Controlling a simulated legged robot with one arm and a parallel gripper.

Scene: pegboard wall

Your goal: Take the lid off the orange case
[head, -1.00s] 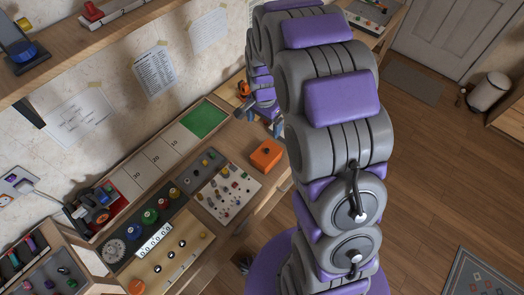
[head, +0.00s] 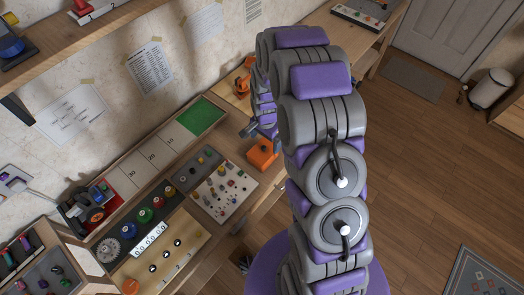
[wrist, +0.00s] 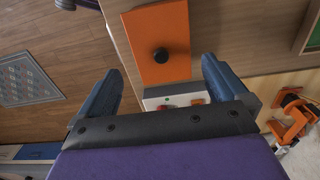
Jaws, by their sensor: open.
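The orange case (head: 262,155) stands on the bench near its front edge, with its lid on. A round black knob (head: 264,148) sits on top of the lid. In the wrist view the orange lid (wrist: 158,25) and its black knob (wrist: 160,55) lie ahead, with the knob roughly centred between the fingers. My gripper (wrist: 160,66) is open and empty, one finger to each side of the knob in the picture; I see no contact. In the head view my gripper (head: 252,130) is just behind the case, partly hidden by my arm.
A board of small parts (head: 225,190) lies left of the case, and a green panel (head: 203,117) is behind. An orange clamp-like object (wrist: 293,120) and a pale box with green and red buttons (wrist: 172,100) are close to my gripper. Wooden floor lies beyond the bench edge.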

